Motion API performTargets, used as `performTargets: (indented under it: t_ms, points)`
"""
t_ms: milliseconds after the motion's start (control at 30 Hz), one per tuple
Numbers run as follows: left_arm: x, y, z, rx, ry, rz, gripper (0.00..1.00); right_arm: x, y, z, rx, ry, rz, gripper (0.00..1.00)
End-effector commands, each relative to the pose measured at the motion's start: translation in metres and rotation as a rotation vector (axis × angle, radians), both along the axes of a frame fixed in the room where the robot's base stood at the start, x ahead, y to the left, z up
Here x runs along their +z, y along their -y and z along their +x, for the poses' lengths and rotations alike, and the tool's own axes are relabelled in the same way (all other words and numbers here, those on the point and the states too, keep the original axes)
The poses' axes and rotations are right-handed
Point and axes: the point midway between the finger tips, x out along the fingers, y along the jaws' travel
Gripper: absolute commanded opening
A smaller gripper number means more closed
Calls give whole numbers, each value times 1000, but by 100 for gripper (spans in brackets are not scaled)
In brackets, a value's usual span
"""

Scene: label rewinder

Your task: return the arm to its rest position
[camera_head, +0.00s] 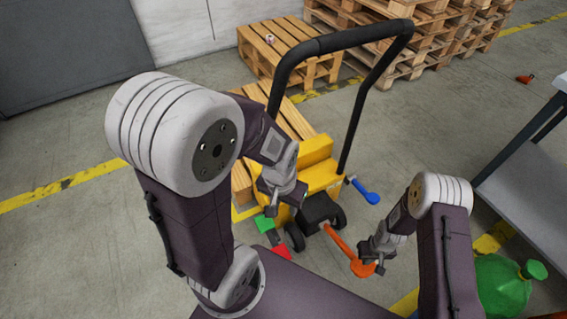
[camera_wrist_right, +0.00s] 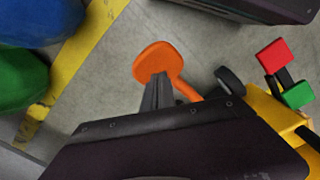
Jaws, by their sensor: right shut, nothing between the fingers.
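My right arm comes in at the lower right of the head view, bent, with its gripper (camera_head: 370,258) pointing down and left. The right gripper is shut and empty; in the right wrist view its fingers (camera_wrist_right: 158,93) sit together over the orange paddle-shaped handle end (camera_wrist_right: 157,62). In the head view the orange handle (camera_head: 350,250) lies beside these fingers; I cannot tell whether they touch. My left arm stands at the left, bent, with its gripper (camera_head: 283,195) hanging in front of the yellow pallet jack (camera_head: 318,178). Its finger opening is too small to tell.
The pallet jack has a tall black handle bar (camera_head: 335,40), a blue lever (camera_head: 364,191), and green (camera_head: 264,223) and red (camera_head: 281,253) pedals. Stacked pallets (camera_head: 400,40) stand behind.

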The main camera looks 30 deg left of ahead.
Motion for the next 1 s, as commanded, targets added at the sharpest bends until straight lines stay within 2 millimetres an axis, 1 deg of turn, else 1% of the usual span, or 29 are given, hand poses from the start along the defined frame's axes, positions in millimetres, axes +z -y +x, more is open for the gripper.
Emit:
performTargets:
  t_ms: [33,200,233,300,400,767,833,867,933,967,1000]
  points:
    - [19,0,0,0,0,0,36,20,0,0,0,0,0,0]
    - [47,0,0,0,1,0,36,52,0,0,0,1,0,0]
    - [51,0,0,0,1,0,36,55,0,0,0,1,0,0]
    - [52,0,0,0,1,0,36,57,0,0,0,1,0,0]
    - [48,0,0,0,1,0,36,53,0,0,0,0,0,0]
    - [48,0,0,0,0,0,36,53,2,1,-6,2,1,0]
    - [48,0,0,0,0,0,36,64,2,16,-18,33,8,0]
    - [48,0,0,0,0,0,36,73,2,27,-24,57,15,0]
    - [48,0,0,0,0,0,36,106,2,61,-46,139,33,0]
    - [48,0,0,0,0,0,36,126,4,76,-59,180,42,0]
    - [48,0,0,0,0,0,36,158,8,93,-78,236,52,0]
